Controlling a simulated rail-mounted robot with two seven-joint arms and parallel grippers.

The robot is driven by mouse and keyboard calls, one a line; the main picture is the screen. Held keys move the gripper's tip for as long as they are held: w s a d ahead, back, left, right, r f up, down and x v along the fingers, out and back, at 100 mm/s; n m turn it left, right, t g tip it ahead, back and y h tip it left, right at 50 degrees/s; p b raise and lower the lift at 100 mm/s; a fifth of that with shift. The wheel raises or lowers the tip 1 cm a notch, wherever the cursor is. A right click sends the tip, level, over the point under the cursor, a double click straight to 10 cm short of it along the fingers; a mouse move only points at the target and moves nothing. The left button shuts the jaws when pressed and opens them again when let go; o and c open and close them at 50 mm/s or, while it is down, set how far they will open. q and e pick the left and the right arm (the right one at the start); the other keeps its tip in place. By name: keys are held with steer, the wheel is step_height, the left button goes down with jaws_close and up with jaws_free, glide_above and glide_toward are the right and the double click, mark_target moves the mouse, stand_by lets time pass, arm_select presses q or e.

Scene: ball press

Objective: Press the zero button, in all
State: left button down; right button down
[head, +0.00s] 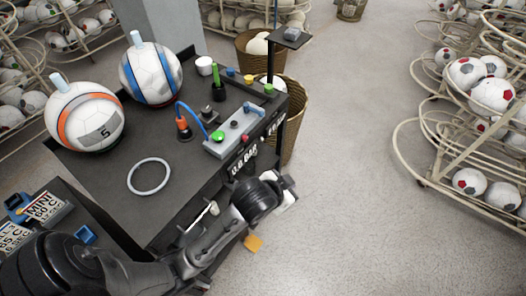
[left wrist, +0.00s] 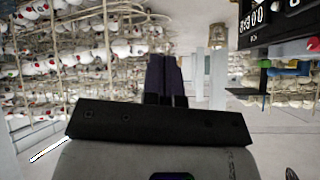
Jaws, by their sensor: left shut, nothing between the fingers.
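The dark cart (head: 105,180) carries a grey control box (head: 236,130) with a green button (head: 218,136) and a red button (head: 245,138). White readout characters, partly legible as "0.0 BAR" (head: 243,160), show on the cart's front edge; the wrist view shows a dark display (left wrist: 262,22) with white digits at upper right, with coloured parts below it. I cannot read which button is the zero button. My left gripper (head: 289,190) is just off the cart's front edge, apart from the control box. In the left wrist view its dark fingers (left wrist: 165,78) are together and empty.
Two balls, one orange-striped (head: 85,122) and one blue-striped (head: 150,76), stand on the cart. Ball racks (head: 470,110) stand at right; floor between is clear.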

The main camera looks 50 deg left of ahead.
arm_select(q)
steer(key=w+a+f+m+y+b, duration=0.5)
steer(key=w+f+m+y+b, duration=0.1)
steer(key=w+y+b, duration=0.1)
steer(key=w+a+f+m+t+y+b, duration=0.1)
steer(key=w+a+f+m+y+b, duration=0.4)
steer(key=w+f+m+y+b, duration=0.2)
steer(key=shift+w+y, duration=0.5)
steer(key=shift+w, duration=0.35)
